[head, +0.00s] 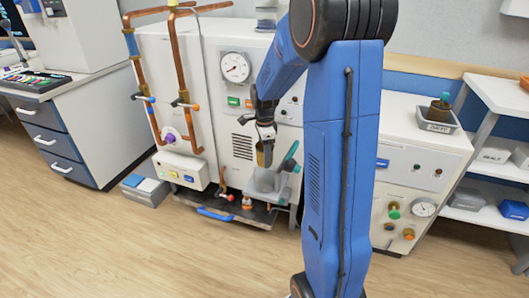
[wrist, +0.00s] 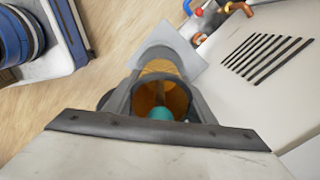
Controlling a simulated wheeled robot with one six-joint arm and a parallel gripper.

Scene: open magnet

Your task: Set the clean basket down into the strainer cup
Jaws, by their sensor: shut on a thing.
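My gripper (head: 266,131) is shut on the clean basket (head: 265,155), a brass-coloured cylinder hanging below the jaws. In the wrist view the amber basket (wrist: 162,69) shows between the dark jaws (wrist: 160,88), with its teal knob (wrist: 161,113) close to the camera. The grey strainer cup (head: 266,184) stands low at the front of the white machine. The basket is above it, near its left part in the head view. In the wrist view a grey part of the cup (wrist: 185,62) shows beyond the basket. The cup's opening is hidden, so I cannot tell their exact alignment.
A teal-ended part (head: 290,154) tilts up at the cup's right. Copper pipes (head: 187,80) and a valve (head: 223,185) are left of the cup. The floor in front (head: 150,245) is clear.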

